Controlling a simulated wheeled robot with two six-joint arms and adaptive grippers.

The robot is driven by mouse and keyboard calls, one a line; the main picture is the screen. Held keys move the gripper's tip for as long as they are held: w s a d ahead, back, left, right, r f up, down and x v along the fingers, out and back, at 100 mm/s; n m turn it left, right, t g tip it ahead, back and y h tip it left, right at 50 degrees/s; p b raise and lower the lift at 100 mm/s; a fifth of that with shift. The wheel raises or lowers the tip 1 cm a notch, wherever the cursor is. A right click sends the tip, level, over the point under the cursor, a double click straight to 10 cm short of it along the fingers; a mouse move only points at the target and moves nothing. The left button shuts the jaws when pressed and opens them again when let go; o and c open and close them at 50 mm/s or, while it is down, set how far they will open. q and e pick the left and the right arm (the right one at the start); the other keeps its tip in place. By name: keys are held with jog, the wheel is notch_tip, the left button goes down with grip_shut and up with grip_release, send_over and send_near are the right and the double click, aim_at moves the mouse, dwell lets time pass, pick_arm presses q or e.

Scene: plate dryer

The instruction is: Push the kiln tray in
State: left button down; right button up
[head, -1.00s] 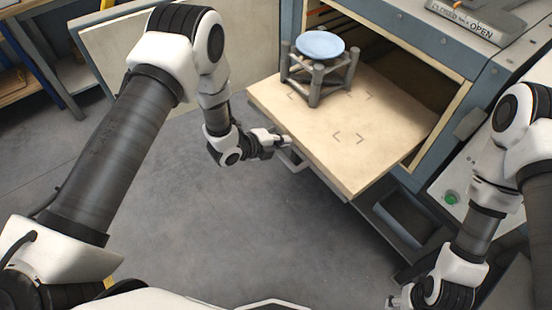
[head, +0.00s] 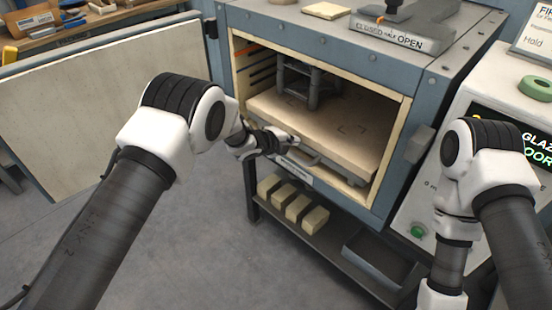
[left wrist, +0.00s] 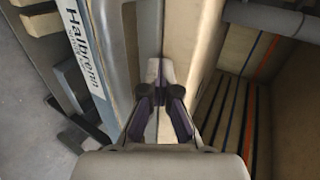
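The kiln tray (head: 330,129), a pale slab, sits mostly inside the blue-grey kiln (head: 355,45), its front edge near the opening. A handle (head: 312,162) runs below that edge. A dark stand (head: 311,88) is on the tray; its top and the plate are hidden by the opening's upper edge. My left gripper (head: 291,143) is at the tray's front edge, left of the middle, close to the handle. In the left wrist view its fingers (left wrist: 160,93) are nearly together, beside the tray edge; I cannot tell whether they touch it. My right gripper is out of view.
The open kiln door (head: 95,110) stands at left. Several pale blocks (head: 292,203) lie on a shelf below the kiln. A control panel (head: 490,120) is at right, near my right arm. Free floor lies in front.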

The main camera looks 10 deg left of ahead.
aim_at(305, 131)
pick_arm(q)
jog(key=w+d, duration=0.1)
jog(key=w, duration=0.1)
jog(key=w+d, duration=0.2)
jog(key=shift+d+f+b, duration=0.1)
jog(key=shift+d+b, duration=0.05)
jog(key=shift+b, duration=0.25)
jog(key=shift+w+d, duration=0.1)
jog(key=shift+w, duration=0.15)
jog(key=shift+r, duration=0.25)
jog(key=shift+r, duration=0.15)
